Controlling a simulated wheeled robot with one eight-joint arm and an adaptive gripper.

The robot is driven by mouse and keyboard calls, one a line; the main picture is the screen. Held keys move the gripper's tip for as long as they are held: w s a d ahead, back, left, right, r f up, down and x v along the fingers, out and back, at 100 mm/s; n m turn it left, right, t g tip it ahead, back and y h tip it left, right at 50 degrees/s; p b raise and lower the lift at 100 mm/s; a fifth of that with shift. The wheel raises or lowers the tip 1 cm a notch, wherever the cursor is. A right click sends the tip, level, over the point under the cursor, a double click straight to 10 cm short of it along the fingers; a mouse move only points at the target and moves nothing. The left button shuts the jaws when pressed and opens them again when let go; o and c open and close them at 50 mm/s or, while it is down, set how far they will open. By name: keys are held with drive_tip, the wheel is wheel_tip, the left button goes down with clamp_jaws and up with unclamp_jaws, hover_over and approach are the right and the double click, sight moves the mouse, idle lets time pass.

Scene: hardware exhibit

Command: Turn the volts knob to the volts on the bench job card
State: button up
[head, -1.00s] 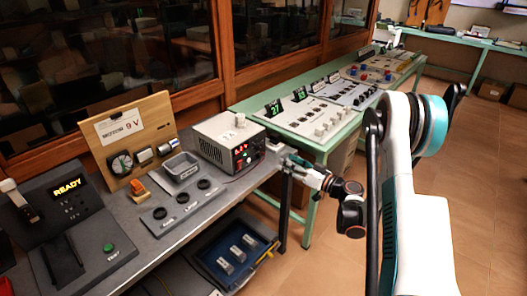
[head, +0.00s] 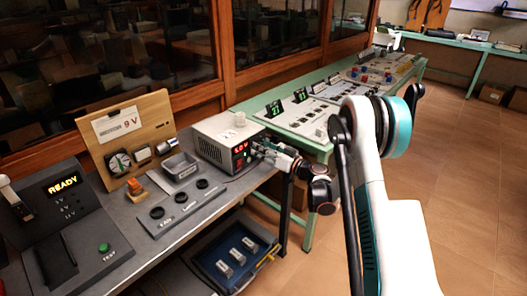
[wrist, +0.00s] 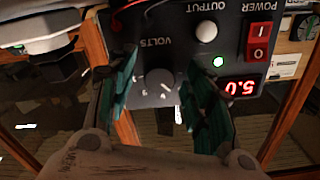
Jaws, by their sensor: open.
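The power supply (head: 215,140) is a grey box on the bench, its red display reading 5.0. The wrist view shows its black front panel upside down, with the round grey volts knob (wrist: 159,80) beside the "VOLTS" label and the red 5.0 display (wrist: 242,86). My gripper (wrist: 162,62) is open, with one green-padded finger on each side of the knob; gaps show, and contact cannot be told. In the head view my gripper (head: 262,149) is at the supply's front. The job card (head: 117,124) on the wooden board reads 9 V.
A red power switch (wrist: 257,40) and a lit green lamp (wrist: 218,62) are close to the fingers. A tester (head: 70,225) showing READY, a grey tray (head: 180,168) and a plate with several black round parts (head: 180,208) are on the bench. A green table (head: 260,107) adjoins it.

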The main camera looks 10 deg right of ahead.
drive_tip(key=c, duration=1)
drive_tip(key=shift+c, duration=0.2)
drive_tip(key=shift+m, duration=0.3)
drive_tip(key=m, duration=0.7)
drive_tip(key=shift+s+a+r, duration=0.1)
drive_tip(key=m, duration=0.4)
drive_tip(key=shift+m, duration=0.3)
drive_tip(key=shift+r+m, duration=0.1)
drive_tip(key=shift+m, duration=1.6)
